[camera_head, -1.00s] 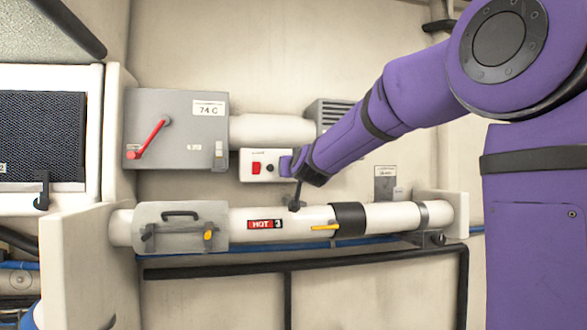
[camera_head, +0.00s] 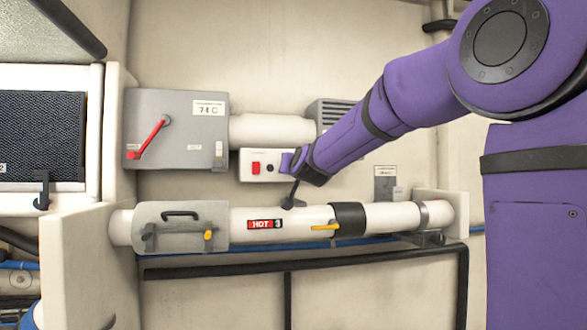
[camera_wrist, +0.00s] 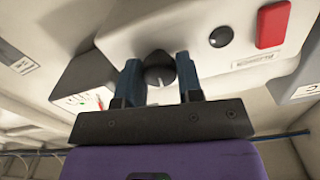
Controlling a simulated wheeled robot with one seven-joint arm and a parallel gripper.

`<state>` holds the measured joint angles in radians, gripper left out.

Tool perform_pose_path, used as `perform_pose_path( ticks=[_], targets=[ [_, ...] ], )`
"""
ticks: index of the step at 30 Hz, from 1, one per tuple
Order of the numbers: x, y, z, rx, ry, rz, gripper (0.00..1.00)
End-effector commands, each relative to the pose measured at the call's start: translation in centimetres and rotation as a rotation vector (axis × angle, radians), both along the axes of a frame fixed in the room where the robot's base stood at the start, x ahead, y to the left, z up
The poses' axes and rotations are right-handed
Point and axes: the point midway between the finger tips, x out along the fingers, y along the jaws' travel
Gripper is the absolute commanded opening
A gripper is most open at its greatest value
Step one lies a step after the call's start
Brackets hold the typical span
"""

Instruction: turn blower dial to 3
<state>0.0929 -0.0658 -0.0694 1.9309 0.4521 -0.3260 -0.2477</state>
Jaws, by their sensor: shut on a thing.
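The blower dial (camera_wrist: 158,72) is a dark round knob with a pale pointer mark, on the face of a white control box (camera_head: 246,176). In the wrist view my gripper (camera_wrist: 158,76) has its two blue fingers on either side of the dial, shut on it. The white box also shows in the wrist view (camera_wrist: 195,35), with a red switch (camera_wrist: 272,24) and a black button (camera_wrist: 221,37). In the head view my purple wrist hides the dial. Numbers around the dial cannot be read.
A grey box (camera_head: 177,102) with a red lever (camera_head: 149,139) and a "74 C" label stands left of the control box. A black rail (camera_head: 220,270) lies lower.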

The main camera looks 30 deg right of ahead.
Motion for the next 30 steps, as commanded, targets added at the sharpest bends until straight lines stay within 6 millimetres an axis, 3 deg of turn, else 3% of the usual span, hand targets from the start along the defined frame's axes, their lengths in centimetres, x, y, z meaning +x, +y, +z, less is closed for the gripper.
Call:
perform_pose_path(
  ticks=[18, 30],
  targets=[
    [-0.06, -0.12, -0.12, 0.538, -0.167, 0.000, 0.10],
    [-0.08, -0.21, -0.20, 0.771, -0.239, -0.001, 0.10]
  ],
)
